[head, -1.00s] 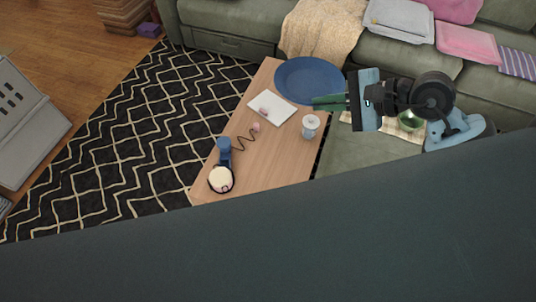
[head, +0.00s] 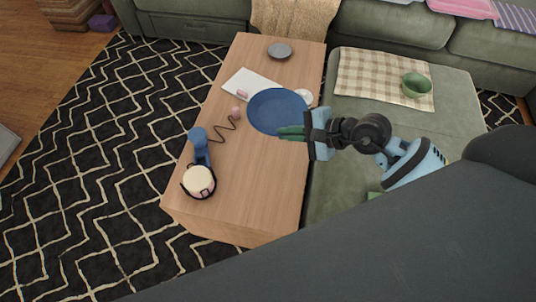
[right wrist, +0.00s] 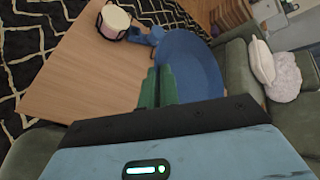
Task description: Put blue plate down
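The blue plate (head: 277,108) is held at its near right edge by my right gripper (head: 291,132), whose green fingers are closed on the rim. The plate is over the wooden coffee table (head: 255,175), roughly level, and overlaps the view of the white tablet-like slab and the lidded jar. I cannot tell how high it is above the tabletop. In the right wrist view the plate (right wrist: 190,70) is just beyond and right of the green fingers (right wrist: 157,88). My left gripper is not in view.
The table also bears a grey dish (head: 279,50), a white slab (head: 240,84), a partly hidden jar (head: 304,96) and a blue lamp (head: 199,165). The table's near right part is bare. A green sofa with a green bowl (head: 416,85) stands at the right.

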